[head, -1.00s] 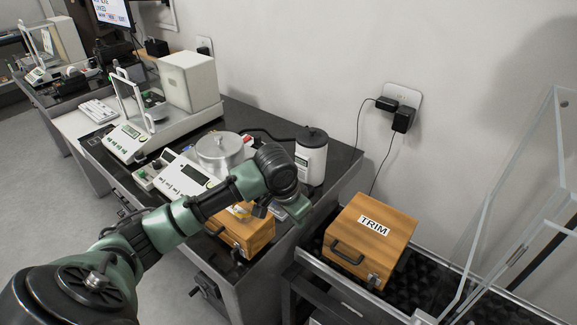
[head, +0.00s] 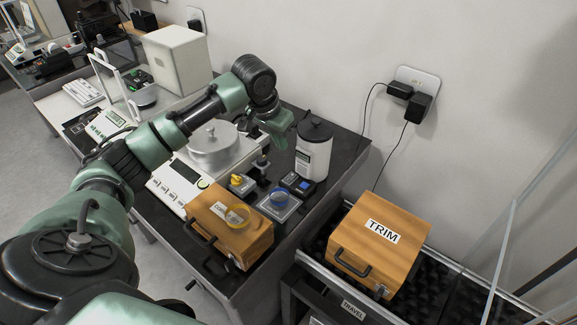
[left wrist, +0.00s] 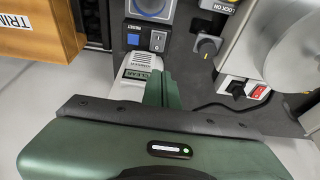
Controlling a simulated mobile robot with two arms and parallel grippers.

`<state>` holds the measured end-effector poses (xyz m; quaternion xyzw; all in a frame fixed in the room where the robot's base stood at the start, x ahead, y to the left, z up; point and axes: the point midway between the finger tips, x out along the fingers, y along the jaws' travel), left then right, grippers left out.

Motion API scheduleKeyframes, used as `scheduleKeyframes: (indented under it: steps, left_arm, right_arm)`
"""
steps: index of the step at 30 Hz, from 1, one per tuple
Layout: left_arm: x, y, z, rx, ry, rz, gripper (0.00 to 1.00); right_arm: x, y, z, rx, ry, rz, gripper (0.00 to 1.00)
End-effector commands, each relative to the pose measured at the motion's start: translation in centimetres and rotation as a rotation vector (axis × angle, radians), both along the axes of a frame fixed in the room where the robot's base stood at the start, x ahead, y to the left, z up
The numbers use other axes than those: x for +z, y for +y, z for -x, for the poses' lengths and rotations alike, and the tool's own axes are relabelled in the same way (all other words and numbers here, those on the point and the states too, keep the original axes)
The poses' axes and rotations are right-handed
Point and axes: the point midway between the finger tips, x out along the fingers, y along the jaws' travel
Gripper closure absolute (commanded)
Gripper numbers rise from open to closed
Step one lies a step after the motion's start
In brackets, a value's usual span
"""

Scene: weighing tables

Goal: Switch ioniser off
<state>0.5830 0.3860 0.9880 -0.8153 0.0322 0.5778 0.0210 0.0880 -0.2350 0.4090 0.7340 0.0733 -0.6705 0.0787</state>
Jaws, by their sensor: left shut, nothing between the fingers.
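No ioniser label is legible. A white canister with a black lid (head: 313,152) and a small display stands at the back of the dark table. A small black box with a blue button (head: 298,184) sits in front of it; a RESET label and a rocker switch (left wrist: 158,41) show in the left wrist view. My left gripper (head: 277,125) is shut and empty, held above the table just left of the canister. Its shut green fingers (left wrist: 160,88) show in the left wrist view, near a red rocker switch (left wrist: 231,85). My right gripper is not in view.
A balance with a round metal pan (head: 213,147) is left of the gripper. A wooden TRIM box (head: 378,245) is on the right, below a wall outlet (head: 418,80) with cables.

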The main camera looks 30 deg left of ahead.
Motion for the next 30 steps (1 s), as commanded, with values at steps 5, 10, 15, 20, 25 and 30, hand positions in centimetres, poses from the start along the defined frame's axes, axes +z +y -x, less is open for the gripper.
scheduleKeyframes:
  steps: [5, 10, 15, 20, 25, 30]
  left_arm:
    - [-3.1, -0.2, -1.0, -0.001, 0.005, 0.001, 1.00]
    - [-6.7, -0.3, -2.2, -0.002, 0.005, 0.001, 1.00]
    - [-9.7, -0.3, -3.0, -0.001, 0.005, -0.001, 1.00]
    - [-11.6, -0.3, -3.3, -0.001, 0.002, 0.000, 1.00]
    - [-12.4, -0.3, -3.3, -0.001, 0.000, -0.003, 1.00]
    - [-12.5, -0.3, -3.3, -0.001, 0.000, -0.003, 1.00]
  right_arm:
    - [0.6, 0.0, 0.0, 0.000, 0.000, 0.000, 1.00]
    - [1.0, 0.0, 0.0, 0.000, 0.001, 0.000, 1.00]
    - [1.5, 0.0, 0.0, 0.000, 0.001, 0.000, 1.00]
    - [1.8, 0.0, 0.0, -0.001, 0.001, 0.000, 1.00]
    - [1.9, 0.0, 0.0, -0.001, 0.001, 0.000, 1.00]
    - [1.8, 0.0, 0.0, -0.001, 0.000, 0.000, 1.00]
